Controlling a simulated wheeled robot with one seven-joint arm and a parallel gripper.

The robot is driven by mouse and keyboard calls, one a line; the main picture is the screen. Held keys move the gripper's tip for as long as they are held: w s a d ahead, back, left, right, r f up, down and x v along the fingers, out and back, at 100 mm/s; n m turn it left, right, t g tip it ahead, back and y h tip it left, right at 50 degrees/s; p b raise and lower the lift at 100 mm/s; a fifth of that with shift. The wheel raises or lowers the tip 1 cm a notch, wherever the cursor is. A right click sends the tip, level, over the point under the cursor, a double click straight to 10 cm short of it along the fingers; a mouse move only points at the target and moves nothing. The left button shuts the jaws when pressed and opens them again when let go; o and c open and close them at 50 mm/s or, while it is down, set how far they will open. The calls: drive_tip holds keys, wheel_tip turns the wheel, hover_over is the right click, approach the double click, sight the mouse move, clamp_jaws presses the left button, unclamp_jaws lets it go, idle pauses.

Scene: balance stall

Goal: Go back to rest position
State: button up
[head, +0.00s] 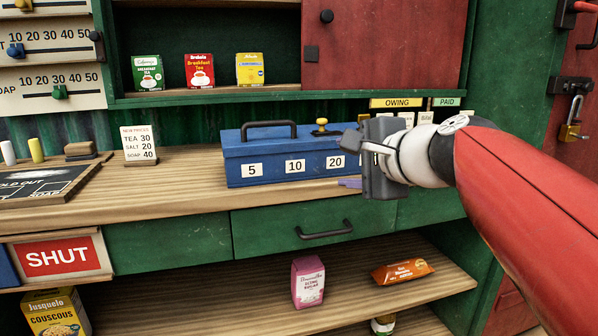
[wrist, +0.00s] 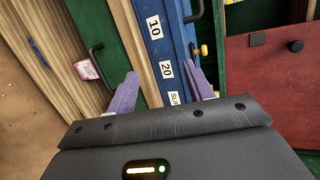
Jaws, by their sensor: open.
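My gripper (wrist: 163,95) is open, with its two purple fingers spread apart and nothing between them in the wrist view. In the head view my gripper (head: 352,183) is in front of the right end of the blue box, above the counter. The blue box (head: 262,172) has a black handle on its lid, a yellow knob and labels 5, 10 and 20. It also shows beyond the fingers in the wrist view (wrist: 158,55). My arm reaches in from the right and hides part of the counter's right end.
A green drawer (head: 285,228) with a black handle is below the wooden counter (head: 190,190). A pink carton (head: 308,282) and an orange packet (head: 402,271) are on the lower shelf. Tea boxes (head: 199,71) stand on the upper shelf. A price card (head: 139,144) stands left of the blue box.

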drive_tip(key=s+d+f+n+g+h, duration=0.3)
drive_tip(key=s+f+n, duration=0.4)
drive_tip(key=s+f, duration=0.3)
drive_tip(key=s+d+f+n+g+h, duration=0.3)
drive_tip(key=s+f+n, duration=0.3)
drive_tip(key=s+f, duration=0.5)
wheel_tip(320, 180, down, 6)
drive_tip(key=shift+d+r+n+g+h, duration=0.15)
drive_tip(key=shift+d+n+g+h, duration=0.15)
drive_tip(key=shift+d+n+g, duration=0.15)
